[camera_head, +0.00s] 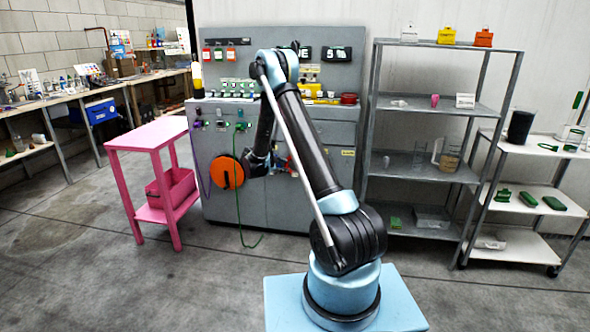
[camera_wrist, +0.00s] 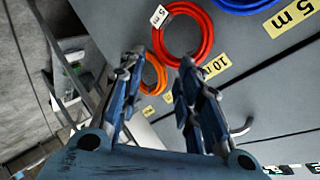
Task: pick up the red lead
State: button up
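In the wrist view the red lead (camera_wrist: 207,35) is a round coil with a white tag, hanging against a grey panel beyond my fingertips, towards the top. My gripper (camera_wrist: 158,64) is open, its two fingers apart with nothing held. The lower part of the red coil lies just beyond the gap, and I see no contact. An orange coil (camera_wrist: 163,76) shows between the fingers, and a blue coil (camera_wrist: 243,9) is at the top right. In the head view my gripper is mostly hidden behind my arm, in front of the grey cabinet (camera_head: 330,128).
Yellow labels such as "10 m" (camera_wrist: 215,66) mark the panel, and a metal hook (camera_wrist: 243,130) sticks out right of my fingers. In the head view a pink table (camera_head: 148,138) stands left of the cabinet and a grey shelf rack (camera_head: 412,176) right. Open floor lies at front left.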

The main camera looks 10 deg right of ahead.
jog(key=f, duration=0.1)
send_near(297, 173)
jog(key=w+d+f, duration=0.1)
jog(key=w+d, duration=0.1)
jog(key=d, duration=0.1)
jog(key=shift+x, duration=3.1)
jog(key=shift+a+f, duration=0.1)
jog(key=shift+a, duration=0.1)
grip_shut()
